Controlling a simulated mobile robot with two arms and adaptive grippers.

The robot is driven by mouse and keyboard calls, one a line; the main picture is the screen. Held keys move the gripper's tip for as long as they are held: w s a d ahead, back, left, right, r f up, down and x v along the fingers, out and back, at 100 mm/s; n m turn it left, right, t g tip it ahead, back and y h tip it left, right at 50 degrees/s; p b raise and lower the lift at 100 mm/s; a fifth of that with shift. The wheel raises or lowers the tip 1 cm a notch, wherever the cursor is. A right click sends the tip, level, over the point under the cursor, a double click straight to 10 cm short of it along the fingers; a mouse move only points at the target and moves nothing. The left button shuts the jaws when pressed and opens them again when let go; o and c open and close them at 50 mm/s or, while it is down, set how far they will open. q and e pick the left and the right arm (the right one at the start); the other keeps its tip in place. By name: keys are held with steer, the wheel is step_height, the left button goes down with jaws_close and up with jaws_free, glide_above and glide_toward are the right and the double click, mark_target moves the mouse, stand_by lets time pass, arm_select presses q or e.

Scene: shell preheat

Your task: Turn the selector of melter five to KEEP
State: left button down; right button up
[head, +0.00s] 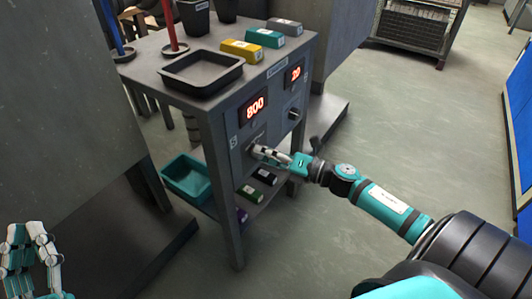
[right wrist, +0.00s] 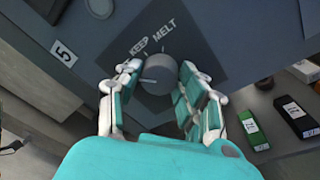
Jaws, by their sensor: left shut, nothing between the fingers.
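The selector of melter five (right wrist: 158,75) is a round grey knob on a dark plate lettered KEEP and MELT. A white line on its face points left in the right wrist view, to the left of the KEEP lettering. The number 5 label (right wrist: 63,52) is beside the plate. My right gripper (right wrist: 160,70) has a fingertip at each side of the knob and looks shut on it. In the head view the right gripper (head: 258,151) is at the front panel of the melter stand (head: 219,137) and mostly hides the knob. My left gripper (head: 30,230) is shut and empty at the lower left.
Red displays (head: 255,107) read 800 and 20. A second dark knob (head: 294,114) is to the right. A black tray (head: 202,73) and several coloured blocks (head: 241,50) are on top. A teal bin (head: 187,178) and small boxes (head: 263,175) are on the lower shelf.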

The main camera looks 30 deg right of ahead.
steer(key=c, duration=0.4)
arm_select(q)
step_height(320, 180, down, 14)
steer(key=a+g+y+p, duration=0.2)
steer(key=g+y+p, duration=0.15)
steer(key=g, duration=0.65)
steer(key=s+a+f+g+y+p, duration=0.2)
steer(key=s+a+f+g+p, duration=0.1)
steer(key=s+f+g, duration=0.4)
steer(key=shift+s+a+f+n, duration=0.4)
steer(key=shift+s+f, duration=0.35)
steer(key=shift+f, duration=0.4)
arm_select(e)
steer(key=shift+f+m+t, duration=0.1)
steer(key=shift+m+t, duration=0.2)
steer(key=shift+m, duration=2.05)
steer(key=shift+f+m+t, duration=0.1)
steer(key=shift+m+t, duration=0.2)
steer(key=shift+m, duration=2.05)
steer(key=o, duration=1.1)
steer(key=shift+o, duration=0.2)
steer(key=shift+s, duration=0.1)
